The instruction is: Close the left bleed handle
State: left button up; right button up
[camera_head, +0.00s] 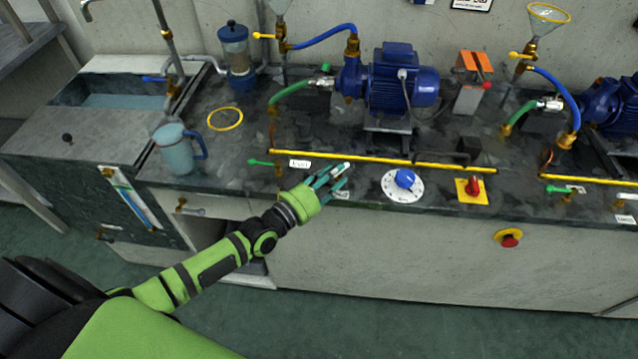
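Several small lever handles show, and none carries a readable name. At the left, a green lever (260,162) lies level and points left from a brass valve (278,170) on the bench front. A yellow lever (263,36) points left below the left funnel, and a small green lever (325,68) sits by the left pump inlet. I cannot tell from lettering which is the left bleed handle. My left gripper (345,177) is over the bench's front edge, right of the front green lever and apart from it. Its fingers are spread and hold nothing visible. My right gripper is not in view.
A yellow pipe (350,158) runs along the bench behind my gripper. A blue knob (404,178), a red switch (473,186) and an emergency button (510,238) are to the right. A blue jug (176,152) and the sink (120,95) are left. The left pump (400,82) stands behind.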

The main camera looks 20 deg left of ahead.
pick_arm(q)
jog(key=v, duration=1.1)
jog(key=shift+s, duration=0.15)
jog(key=shift+o, duration=0.4)
